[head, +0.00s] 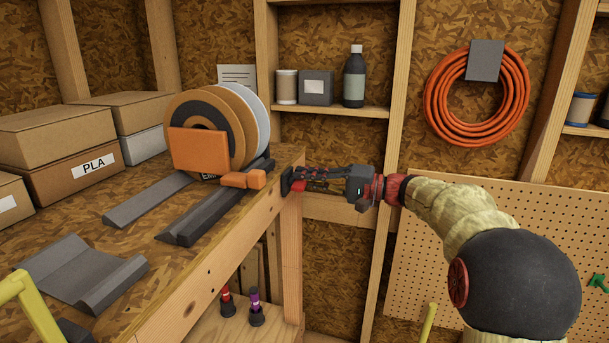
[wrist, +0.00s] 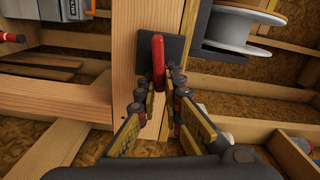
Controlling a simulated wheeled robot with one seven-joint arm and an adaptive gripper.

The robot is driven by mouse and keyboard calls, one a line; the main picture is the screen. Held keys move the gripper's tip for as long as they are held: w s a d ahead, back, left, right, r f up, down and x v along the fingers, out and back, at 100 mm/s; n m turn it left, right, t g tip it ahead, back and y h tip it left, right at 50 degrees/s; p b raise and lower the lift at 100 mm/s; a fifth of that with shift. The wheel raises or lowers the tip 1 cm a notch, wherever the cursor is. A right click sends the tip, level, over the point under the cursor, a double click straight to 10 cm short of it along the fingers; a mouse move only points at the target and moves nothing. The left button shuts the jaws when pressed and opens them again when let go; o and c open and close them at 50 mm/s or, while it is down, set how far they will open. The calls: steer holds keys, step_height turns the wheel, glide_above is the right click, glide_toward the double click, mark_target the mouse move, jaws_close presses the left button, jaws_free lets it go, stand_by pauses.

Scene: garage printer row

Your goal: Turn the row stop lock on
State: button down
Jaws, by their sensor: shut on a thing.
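The row stop lock shows in the wrist view as a red lever (wrist: 158,52) on a dark plate (wrist: 177,48), fixed to a wooden beam. The lever runs roughly up and down in that view. My gripper (wrist: 161,82) has its fingers closed around the lever's near end. In the head view my gripper (head: 301,180) is at the far right end of the bench front, against the dark plate (head: 286,181). The fingers hide most of the lever there. I cannot tell from the frames whether the lock is on or off.
The bench (head: 150,285) carries filament spools (head: 218,110) with an orange plate (head: 200,150), dark rails (head: 205,215) and cardboard boxes (head: 70,165). A coiled orange hose (head: 434,100) hangs right.

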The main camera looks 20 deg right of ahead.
steer(key=shift+f+m+p, duration=0.3)
steer(key=shift+m, duration=0.7)
steer(key=c, duration=1.9)
jaws_free()
steer(key=v, duration=1.2)
steer(key=shift+w+d+m, duration=0.1)
steer(key=shift+m, duration=0.2)
